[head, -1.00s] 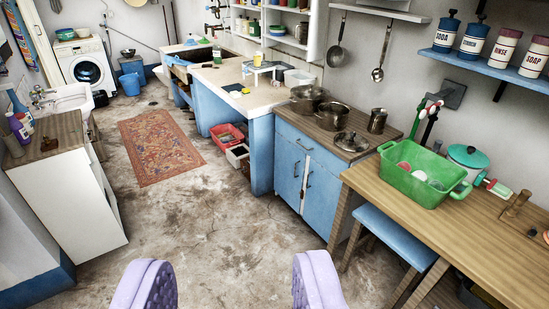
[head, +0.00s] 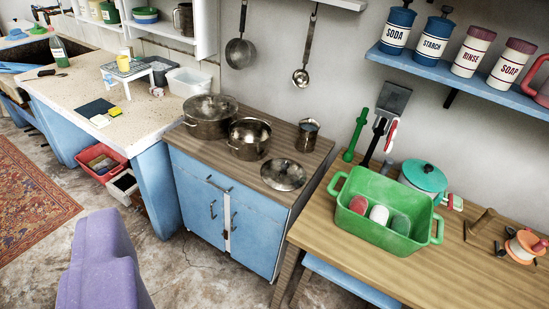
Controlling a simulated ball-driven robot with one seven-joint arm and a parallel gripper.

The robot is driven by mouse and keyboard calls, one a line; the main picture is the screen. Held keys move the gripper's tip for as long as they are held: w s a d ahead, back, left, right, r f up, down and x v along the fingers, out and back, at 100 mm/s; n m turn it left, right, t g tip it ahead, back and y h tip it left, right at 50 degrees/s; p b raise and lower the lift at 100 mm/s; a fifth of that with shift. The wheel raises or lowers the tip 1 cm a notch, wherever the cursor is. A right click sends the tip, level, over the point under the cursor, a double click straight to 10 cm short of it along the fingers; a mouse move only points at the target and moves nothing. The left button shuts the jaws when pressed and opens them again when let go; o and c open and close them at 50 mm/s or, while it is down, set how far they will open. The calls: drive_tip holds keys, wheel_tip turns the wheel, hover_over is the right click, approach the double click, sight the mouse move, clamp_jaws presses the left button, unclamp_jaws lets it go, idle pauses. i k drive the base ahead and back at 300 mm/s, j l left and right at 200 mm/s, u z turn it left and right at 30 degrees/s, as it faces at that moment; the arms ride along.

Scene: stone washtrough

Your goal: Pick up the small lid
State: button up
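A small round grey lid (head: 284,174) with a knob lies flat on the wooden top of the blue cabinet, near its front right corner. It is beside two metal pots, the larger pot (head: 210,116) and the smaller open pot (head: 249,138). A metal mug (head: 308,134) stands behind it. A teal lid (head: 423,177) sits on a white pot on the right-hand table. My gripper (head: 103,262) shows as a lilac shape at the lower left, well apart from the lid. Its fingers are seen side-on or overlapping, so their gap is hidden.
A green tub (head: 385,215) with several coloured items stands on the wooden table (head: 340,248) at right. A blue shelf (head: 470,77) with canisters juts from the wall. A ladle and strainer hang above the cabinet. Bare floor lies before the blue cabinet (head: 222,215).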

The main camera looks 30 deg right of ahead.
sight(292, 180)
drive_tip(key=i+z, duration=0.3)
drive_tip(key=i+j+z, duration=0.25)
drive_tip(key=i, duration=0.2)
drive_tip(key=i+j+z, duration=0.45)
drive_tip(key=z, duration=0.25)
drive_tip(key=i+j+z, duration=0.5)
drive_tip(key=z, duration=0.3)
drive_tip(key=i+j+z, duration=0.1)
drive_tip(key=j+z, duration=0.3)
drive_tip(key=i+j+z, duration=0.15)
drive_tip(key=j, duration=0.15)
drive_tip(key=i+j+z, duration=0.2)
drive_tip(key=j+z, duration=0.15)
drive_tip(key=j, duration=0.25)
drive_tip(key=i+j+z, duration=0.15)
drive_tip(key=j, duration=0.2)
